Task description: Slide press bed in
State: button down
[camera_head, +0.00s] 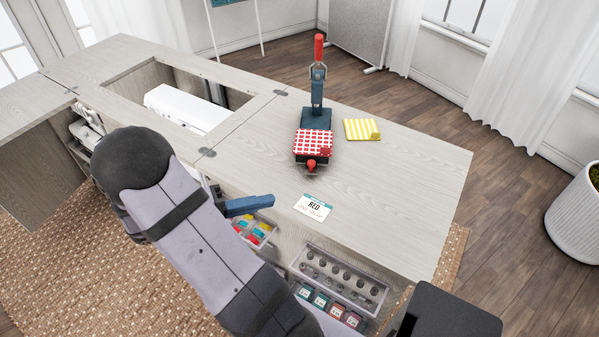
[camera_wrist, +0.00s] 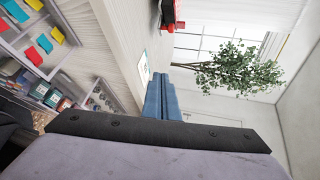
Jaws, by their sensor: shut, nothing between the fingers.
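The press (camera_head: 317,100) stands on the cabinet top with its red-tipped lever raised upright. Its bed (camera_head: 299,158) sits in front of the press column, toward the cabinet's front edge. A red-and-white checked cloth (camera_head: 314,141) lies on the bed, and a red knob (camera_head: 311,165) is at the bed's front end. My gripper (camera_head: 268,201) has blue fingers, is shut and empty, and is left of and nearer than the knob, apart from it. In the wrist view the shut fingers (camera_wrist: 165,95) show, with a red part of the press partly cut off at the top.
A white card reading RED (camera_head: 313,207) lies near the front edge, right of my gripper. A yellow striped cloth (camera_head: 362,130) lies right of the press. Open drawers with colored pieces (camera_head: 252,230) and small round parts (camera_head: 340,275) are below. The top's right part is clear.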

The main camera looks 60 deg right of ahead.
aim_at(310, 144)
jog(key=s+d+n, duration=0.1)
jog(key=d, duration=0.2)
jog(key=s+d+n+h, duration=0.1)
jog(key=d, duration=0.3)
jog(key=s+d, duration=0.1)
jog(key=d, duration=0.2)
jog(key=shift+d+f+n+h, duration=0.25)
jog(key=shift+d+n+h, duration=0.05)
jog(key=shift+d+n, duration=0.1)
jog(key=shift+w+d+f, duration=0.1)
jog(key=shift+w+d, duration=0.15)
jog(key=shift+d, duration=0.25)
jog(key=shift+w+d+f, duration=0.1)
jog(key=shift+w+d, duration=0.1)
jog(key=shift+d, duration=0.25)
jog(key=shift+w+d+f, duration=0.1)
jog(key=shift+w+d, duration=0.15)
jog(key=shift+d, duration=0.45)
jog(key=w+d, duration=0.1)
jog(key=d, duration=0.1)
jog(key=w+d+p, duration=0.1)
jog(key=d, duration=0.2)
jog(key=w+d, duration=0.2)
jog(key=d, duration=0.1)
jog(key=shift+w+d+p, duration=0.1)
jog(key=shift+p, duration=0.3)
